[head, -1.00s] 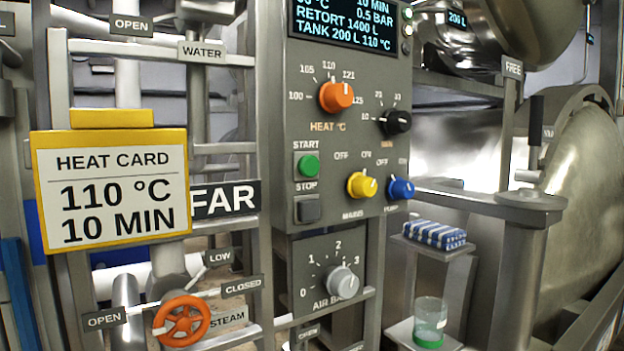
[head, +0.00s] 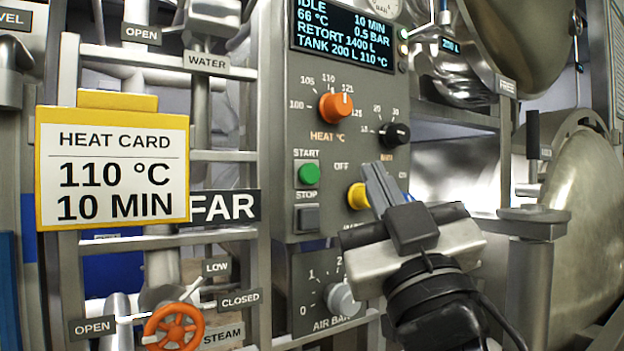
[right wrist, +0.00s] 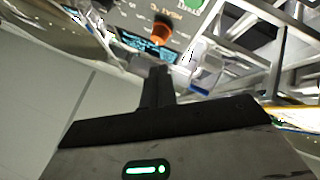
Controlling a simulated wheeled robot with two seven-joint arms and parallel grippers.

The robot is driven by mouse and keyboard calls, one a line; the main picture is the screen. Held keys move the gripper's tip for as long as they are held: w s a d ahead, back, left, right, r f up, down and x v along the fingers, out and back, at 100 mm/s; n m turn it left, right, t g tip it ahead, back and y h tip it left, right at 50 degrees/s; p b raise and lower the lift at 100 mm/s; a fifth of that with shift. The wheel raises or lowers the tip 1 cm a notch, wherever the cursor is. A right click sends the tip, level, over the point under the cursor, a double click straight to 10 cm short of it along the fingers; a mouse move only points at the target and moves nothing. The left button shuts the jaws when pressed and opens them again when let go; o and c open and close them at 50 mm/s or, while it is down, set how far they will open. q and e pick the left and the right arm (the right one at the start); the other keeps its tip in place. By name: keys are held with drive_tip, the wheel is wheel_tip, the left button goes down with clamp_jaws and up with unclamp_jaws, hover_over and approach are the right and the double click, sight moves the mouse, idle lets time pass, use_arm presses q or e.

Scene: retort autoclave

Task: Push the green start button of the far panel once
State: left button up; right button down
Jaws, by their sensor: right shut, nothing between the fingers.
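The green start button (head: 309,173) sits on the grey far panel (head: 290,120), under the word START. It is fully visible in the head view, with the black stop button (head: 307,217) below it. My right gripper (head: 374,185) is shut and empty, its fingers pointing up in front of the panel, to the right of the start button and apart from it in the picture. My left gripper is not in view.
The panel display (head: 343,35) reads IDLE. An orange heat knob (head: 335,106), a black knob (head: 396,133) and a grey air knob (head: 342,300) surround the buttons. A yellow-framed heat card (head: 115,165) and FAR sign (head: 225,207) are left. A large steel vessel (head: 585,210) stands right.

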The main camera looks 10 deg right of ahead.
sight(325, 183)
drive_tip(key=shift+w, duration=0.15)
drive_tip(key=shift+w+a+b, duration=0.2)
drive_tip(key=shift+w+a, duration=0.3)
drive_tip(key=shift+w, duration=0.85)
drive_tip(key=shift+w+a+b, duration=0.25)
drive_tip(key=shift+w+a, duration=0.25)
drive_tip(key=shift+w, duration=0.8)
drive_tip(key=shift+w+a+b, duration=0.2)
drive_tip(key=shift+w+a, duration=0.3)
drive_tip(key=shift+w, duration=0.85)
drive_tip(key=shift+w, duration=0.1)
drive_tip(key=shift+w+a, duration=0.15)
drive_tip(key=shift+w, duration=0.15)
